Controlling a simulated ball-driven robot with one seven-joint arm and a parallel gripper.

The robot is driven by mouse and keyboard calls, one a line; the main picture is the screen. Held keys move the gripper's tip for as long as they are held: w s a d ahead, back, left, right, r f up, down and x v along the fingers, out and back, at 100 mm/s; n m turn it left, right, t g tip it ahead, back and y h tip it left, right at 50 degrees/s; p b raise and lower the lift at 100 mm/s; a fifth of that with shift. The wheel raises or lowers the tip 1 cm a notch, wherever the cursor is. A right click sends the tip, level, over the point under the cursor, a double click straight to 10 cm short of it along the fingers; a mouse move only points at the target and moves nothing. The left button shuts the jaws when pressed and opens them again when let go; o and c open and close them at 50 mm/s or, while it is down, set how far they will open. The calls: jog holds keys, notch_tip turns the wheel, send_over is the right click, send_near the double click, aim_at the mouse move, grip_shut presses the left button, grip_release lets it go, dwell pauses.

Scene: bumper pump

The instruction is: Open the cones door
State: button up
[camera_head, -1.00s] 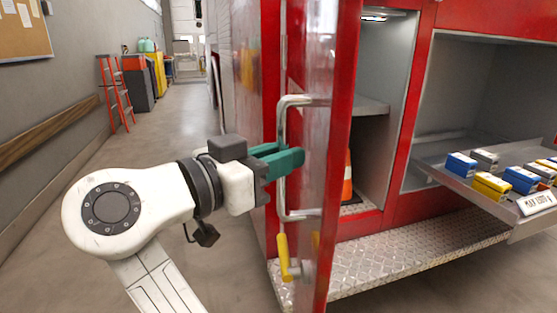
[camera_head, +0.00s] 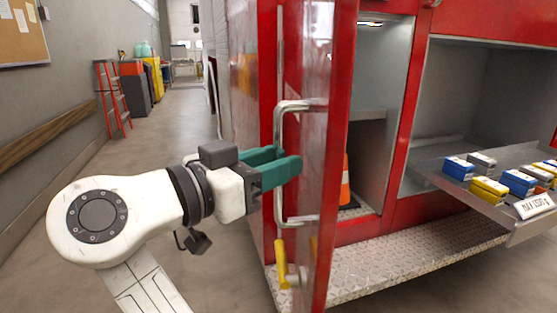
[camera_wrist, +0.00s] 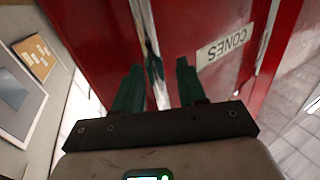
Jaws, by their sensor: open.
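The cones door (camera_head: 338,150) is a red panel with a shiny face, standing swung out from the red truck body. Its silver bar handle (camera_head: 279,190) runs upright on the outer face, with a yellow grip (camera_head: 281,262) below it. In the wrist view the door (camera_wrist: 95,45) carries a label reading CONES (camera_wrist: 224,45). My gripper (camera_head: 284,160) is open, its green fingers at the handle's height; in the wrist view (camera_wrist: 158,82) the bar lies between the fingers. An orange cone (camera_head: 345,182) partly shows inside the compartment behind the door edge.
A diamond-plate step (camera_head: 420,262) runs along the truck below the compartments. A pulled-out tray (camera_head: 470,200) with several blue, yellow and grey boxes juts out at right. An orange ladder (camera_head: 112,98) stands by the left wall. The floor aisle at left is clear.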

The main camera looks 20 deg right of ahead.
jog(key=v, duration=0.9)
jog(key=shift+a, duration=0.35)
